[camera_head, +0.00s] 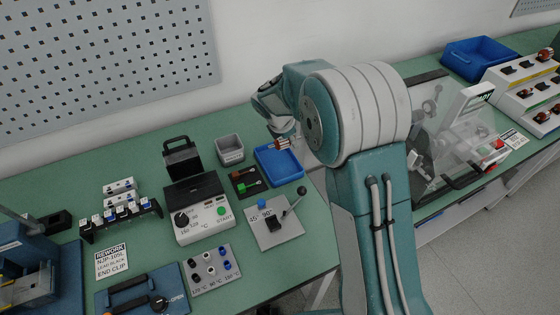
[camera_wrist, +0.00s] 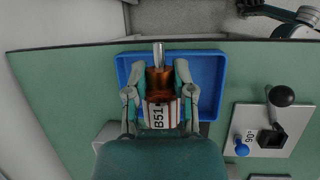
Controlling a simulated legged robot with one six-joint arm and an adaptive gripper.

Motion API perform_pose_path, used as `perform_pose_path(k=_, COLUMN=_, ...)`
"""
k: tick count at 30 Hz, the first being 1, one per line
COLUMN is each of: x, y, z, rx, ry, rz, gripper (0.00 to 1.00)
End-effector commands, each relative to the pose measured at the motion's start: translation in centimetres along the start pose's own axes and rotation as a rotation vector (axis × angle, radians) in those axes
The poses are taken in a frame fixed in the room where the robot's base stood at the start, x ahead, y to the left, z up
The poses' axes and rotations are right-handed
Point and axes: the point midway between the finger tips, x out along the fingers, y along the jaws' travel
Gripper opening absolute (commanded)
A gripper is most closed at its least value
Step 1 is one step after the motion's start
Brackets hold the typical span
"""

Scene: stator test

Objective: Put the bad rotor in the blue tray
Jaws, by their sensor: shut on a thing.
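A rotor (camera_wrist: 159,83) with copper-coloured windings, a metal shaft and a white label reading B51 is between the fingers of my gripper (camera_wrist: 160,100). My gripper is shut on it. In the head view the rotor (camera_head: 283,143) shows small and reddish beneath my gripper (camera_head: 284,136), over the blue tray (camera_head: 292,174). In the wrist view the blue tray (camera_wrist: 212,68) lies behind and below the rotor, and its visible floor is empty. The rotor and fingers hide the tray's middle. I cannot tell the exact height of the rotor above the tray.
A grey bin (camera_head: 230,150) and a small dark holder with red and green parts (camera_head: 246,181) stand left of the tray. A plate with a black-knobbed lever (camera_head: 276,222) is in front. Another blue tray (camera_head: 478,58) is at the far right. A clear-covered machine (camera_head: 440,135) stands right of my arm.

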Motion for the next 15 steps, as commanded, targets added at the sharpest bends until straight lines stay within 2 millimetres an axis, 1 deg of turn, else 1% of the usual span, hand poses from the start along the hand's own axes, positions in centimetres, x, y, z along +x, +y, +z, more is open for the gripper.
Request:
perform_pose_path(k=10, x=0.33, y=0.04, z=-0.26, rx=-0.001, ry=-0.001, rz=0.002, gripper=0.00)
perform_pose_path(k=11, x=0.33, y=0.03, z=-0.25, rx=0.000, ry=-0.001, rz=0.002, gripper=0.41)
perform_pose_path(k=12, x=0.33, y=0.03, z=-0.24, rx=0.000, ry=-0.001, rz=0.002, gripper=0.59)
perform_pose_path(k=13, x=0.33, y=0.03, z=-0.24, rx=0.000, ry=-0.001, rz=0.002, gripper=0.73)
perform_pose_path(k=15, x=0.34, y=0.02, z=-0.22, rx=0.000, ry=-0.001, rz=0.002, gripper=0.73)
